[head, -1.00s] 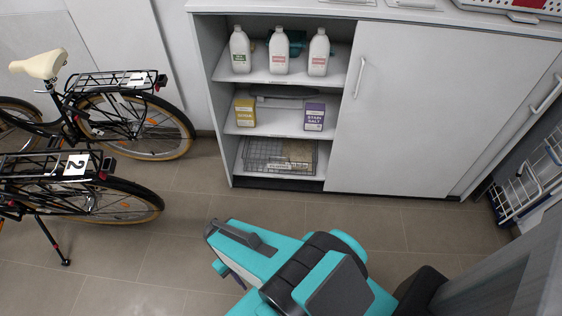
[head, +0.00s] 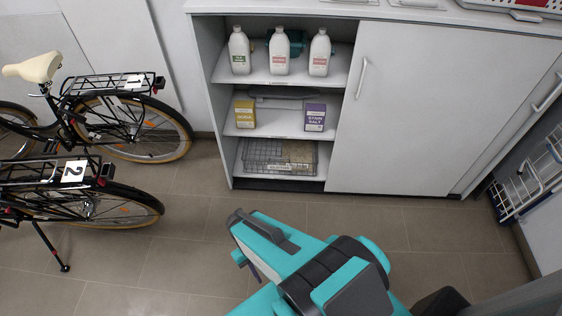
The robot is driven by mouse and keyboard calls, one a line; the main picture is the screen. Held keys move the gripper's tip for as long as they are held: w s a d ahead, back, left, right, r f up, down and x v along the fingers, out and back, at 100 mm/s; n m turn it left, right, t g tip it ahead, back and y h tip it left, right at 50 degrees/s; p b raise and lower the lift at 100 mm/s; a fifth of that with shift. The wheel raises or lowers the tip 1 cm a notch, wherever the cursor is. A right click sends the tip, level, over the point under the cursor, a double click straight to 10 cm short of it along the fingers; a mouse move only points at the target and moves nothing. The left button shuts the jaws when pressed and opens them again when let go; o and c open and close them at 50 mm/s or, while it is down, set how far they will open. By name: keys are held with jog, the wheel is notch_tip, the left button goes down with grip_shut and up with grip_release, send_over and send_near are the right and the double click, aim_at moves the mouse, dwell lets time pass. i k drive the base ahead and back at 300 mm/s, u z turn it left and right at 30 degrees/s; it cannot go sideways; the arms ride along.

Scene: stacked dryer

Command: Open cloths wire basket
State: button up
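A white wire basket (head: 528,190) with a dark blue lower part shows at the right edge, partly cut off by the frame. A second, grey wire basket (head: 262,153) lies on the bottom shelf of the cabinet. I cannot tell which one the task names. My gripper (head: 240,238) is low in the middle, pointing left and seen from above. It is apart from both baskets, left of the white one and nearer to me than the grey one. Its fingertips are partly hidden, and I see nothing held.
The white cabinet (head: 430,110) stands behind, with bottles and boxes on its open left shelves and a closed right panel. Two black bicycles (head: 120,112) stand at the left. The tiled floor (head: 190,235) between them and my gripper is clear.

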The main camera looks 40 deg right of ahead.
aim_at(274, 167)
jog(key=z, duration=0.1)
jog(key=i, duration=1)
jog(key=u, duration=0.05)
